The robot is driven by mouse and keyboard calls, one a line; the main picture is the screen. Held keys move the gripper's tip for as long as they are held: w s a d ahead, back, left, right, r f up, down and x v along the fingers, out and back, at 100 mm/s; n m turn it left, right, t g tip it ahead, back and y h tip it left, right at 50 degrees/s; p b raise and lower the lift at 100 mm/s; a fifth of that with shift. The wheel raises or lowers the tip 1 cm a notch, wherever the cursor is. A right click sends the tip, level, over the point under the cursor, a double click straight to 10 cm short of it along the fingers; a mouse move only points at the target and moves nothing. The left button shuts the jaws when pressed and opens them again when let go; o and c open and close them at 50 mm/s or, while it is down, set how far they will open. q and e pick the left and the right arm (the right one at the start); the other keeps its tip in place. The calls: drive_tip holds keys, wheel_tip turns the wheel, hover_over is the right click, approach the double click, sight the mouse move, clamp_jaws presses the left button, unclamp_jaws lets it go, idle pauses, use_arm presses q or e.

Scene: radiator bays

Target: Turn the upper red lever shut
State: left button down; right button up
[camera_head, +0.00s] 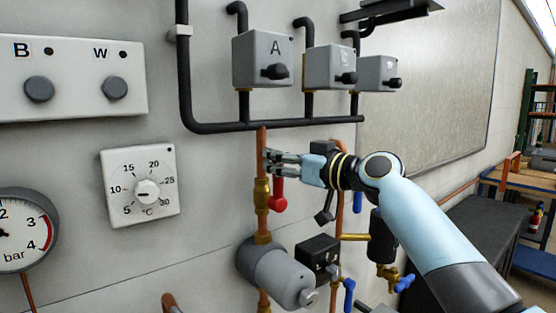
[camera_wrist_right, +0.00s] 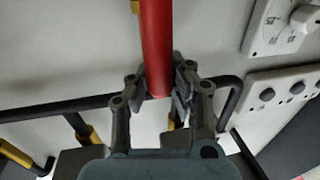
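The upper red lever (camera_head: 279,195) shows below my right gripper, hanging down just right of a copper pipe (camera_head: 262,198) with brass fittings. My right gripper (camera_head: 270,162) reaches in from the right, level with the top of the lever. In the right wrist view the red lever (camera_wrist_right: 157,45) runs down from the top edge, and its end lies between the fingertips (camera_wrist_right: 163,88). The finger pads look close against both its sides. The fingers hide the lever's upper part and pivot in the head view. My left gripper is not in view.
A black pipe (camera_head: 225,128) runs above the gripper, under several grey boxes, including one marked A (camera_head: 262,60). A grey cylinder (camera_head: 285,278) and a black box (camera_head: 318,253) sit below. A blue lever (camera_head: 357,202) hangs to the right. A thermostat dial (camera_head: 140,182) is left, with bare wall between.

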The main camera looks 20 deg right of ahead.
clamp_jaws()
drive_tip(key=shift+w+a+f, duration=0.15)
drive_tip(key=shift+w, duration=0.05)
drive_tip(key=shift+f, duration=0.1)
